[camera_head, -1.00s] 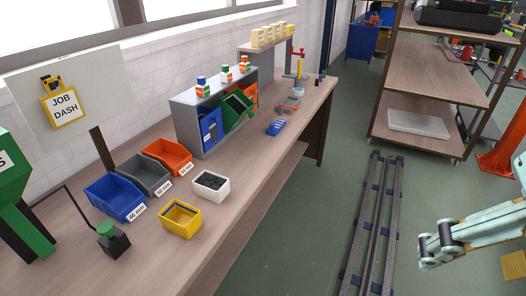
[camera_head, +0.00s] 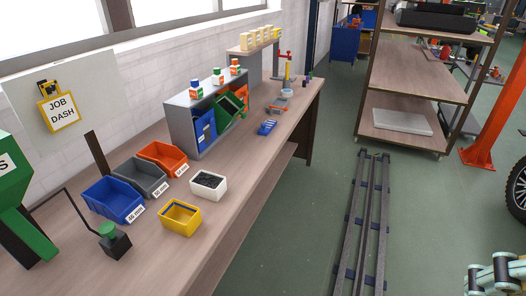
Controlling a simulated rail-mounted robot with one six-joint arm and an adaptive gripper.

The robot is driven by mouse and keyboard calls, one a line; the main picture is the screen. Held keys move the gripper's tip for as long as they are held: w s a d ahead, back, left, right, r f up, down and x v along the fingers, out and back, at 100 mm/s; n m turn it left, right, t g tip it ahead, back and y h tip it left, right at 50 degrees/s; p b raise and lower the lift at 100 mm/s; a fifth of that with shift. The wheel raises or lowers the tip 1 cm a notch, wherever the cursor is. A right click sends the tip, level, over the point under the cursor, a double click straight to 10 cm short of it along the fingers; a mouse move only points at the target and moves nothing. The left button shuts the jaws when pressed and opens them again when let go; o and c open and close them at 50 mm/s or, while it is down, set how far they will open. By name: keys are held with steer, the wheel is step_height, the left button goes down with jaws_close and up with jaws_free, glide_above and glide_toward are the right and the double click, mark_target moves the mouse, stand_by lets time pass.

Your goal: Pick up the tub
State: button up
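Two small open tubs stand on the long wooden workbench (camera_head: 235,240), and I cannot tell which one the task means. The yellow tub (camera_head: 181,218) is near the bench's front edge, with a blue strip showing inside its rim. The white tub (camera_head: 209,185) stands just behind it and holds dark small parts. Both are upright and apart from each other. Only a pale green piece of my arm shows at the bottom right corner, far from the tubs. My gripper's fingers are not in view.
Blue (camera_head: 114,199), grey (camera_head: 140,178) and orange (camera_head: 163,158) bins stand in a row behind the tubs. A grey shelf unit (camera_head: 183,106) with bottles on top is further along. A black stand with a green top (camera_head: 113,240) is at left. Floor rails (camera_head: 362,225) run beside the bench.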

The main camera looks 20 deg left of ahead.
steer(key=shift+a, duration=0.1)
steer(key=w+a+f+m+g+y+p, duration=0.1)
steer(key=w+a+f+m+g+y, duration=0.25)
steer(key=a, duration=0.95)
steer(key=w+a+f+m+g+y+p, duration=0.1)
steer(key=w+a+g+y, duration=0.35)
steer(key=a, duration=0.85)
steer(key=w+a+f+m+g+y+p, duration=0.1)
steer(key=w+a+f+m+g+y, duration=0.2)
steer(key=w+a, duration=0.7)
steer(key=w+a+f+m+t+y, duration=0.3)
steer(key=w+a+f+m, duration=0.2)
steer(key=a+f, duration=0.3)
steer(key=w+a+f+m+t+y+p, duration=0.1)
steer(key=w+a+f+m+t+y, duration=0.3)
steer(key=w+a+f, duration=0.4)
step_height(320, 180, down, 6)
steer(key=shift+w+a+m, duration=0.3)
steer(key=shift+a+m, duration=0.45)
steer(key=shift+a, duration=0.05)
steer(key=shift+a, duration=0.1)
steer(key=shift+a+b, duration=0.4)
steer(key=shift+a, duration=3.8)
